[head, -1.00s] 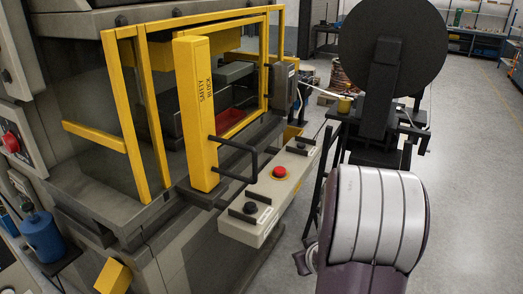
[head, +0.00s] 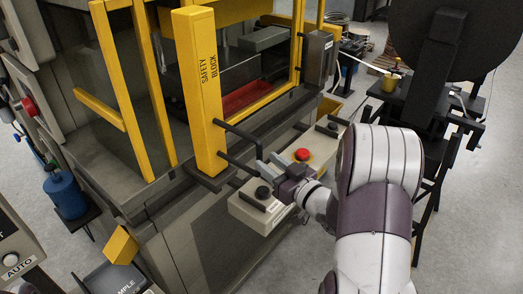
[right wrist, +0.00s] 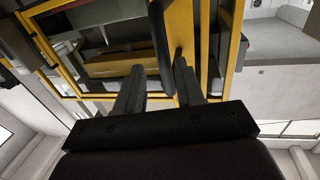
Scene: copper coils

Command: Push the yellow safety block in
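The yellow safety block (head: 198,95) stands upright as a tall post at the front of the press opening, with "SAFETY BLOCK" lettered on it. Its black U-shaped handle (head: 239,133) sticks out to the right. My right gripper (head: 264,163) is at the outer end of the handle and partly hides it. In the right wrist view the right gripper (right wrist: 157,78) has its two fingers apart. The dark handle bar (right wrist: 160,45) lies between or just beyond the fingertips; I cannot tell whether they touch it. My left gripper is not in view.
A control box (head: 252,215) with black buttons and a red button (head: 302,155) lies just below my right gripper. A yellow guard frame (head: 152,85) surrounds the opening, with a red tray (head: 245,97) inside. A dark reel stand (head: 440,75) is at right.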

